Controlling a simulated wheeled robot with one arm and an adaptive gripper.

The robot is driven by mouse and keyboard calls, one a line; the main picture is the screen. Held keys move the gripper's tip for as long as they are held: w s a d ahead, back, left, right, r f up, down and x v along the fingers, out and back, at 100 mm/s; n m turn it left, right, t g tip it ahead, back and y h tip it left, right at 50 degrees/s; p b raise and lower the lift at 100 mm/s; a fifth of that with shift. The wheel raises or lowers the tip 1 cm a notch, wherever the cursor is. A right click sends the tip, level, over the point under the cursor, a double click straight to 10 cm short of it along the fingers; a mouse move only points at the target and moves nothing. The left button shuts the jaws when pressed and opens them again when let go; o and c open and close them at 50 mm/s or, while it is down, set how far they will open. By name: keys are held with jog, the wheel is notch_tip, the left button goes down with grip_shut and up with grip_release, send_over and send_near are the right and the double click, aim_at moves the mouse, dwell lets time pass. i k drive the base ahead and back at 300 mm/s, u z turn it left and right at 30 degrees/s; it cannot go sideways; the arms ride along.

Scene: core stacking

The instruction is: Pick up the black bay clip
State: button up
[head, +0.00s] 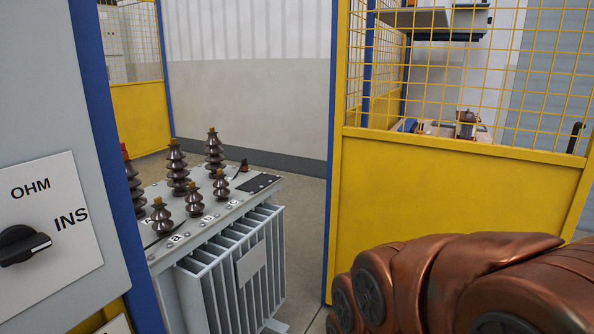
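I cannot make out the black bay clip for certain in the head view. A small dark upright piece (575,138) shows at the top edge of the yellow panel on the far right, too small to tell what it is. My gripper is not in view, so its state and any contact are hidden.
A grey cabinet (50,110) with a black OHM/INS knob (22,245) fills the left. Behind it stands a grey finned transformer (245,262) with several brown insulators. A yellow panel (450,195) with mesh above blocks the right. Some bare floor (305,225) shows between transformer and panel.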

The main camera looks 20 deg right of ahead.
aim_at(243, 161)
jog(key=z, duration=0.05)
jog(key=k, duration=0.45)
jog(key=z, duration=0.8)
jog(key=i, duration=1.6)
jog(key=u, duration=0.95)
jog(key=i, duration=0.9)
jog(key=u, duration=1)
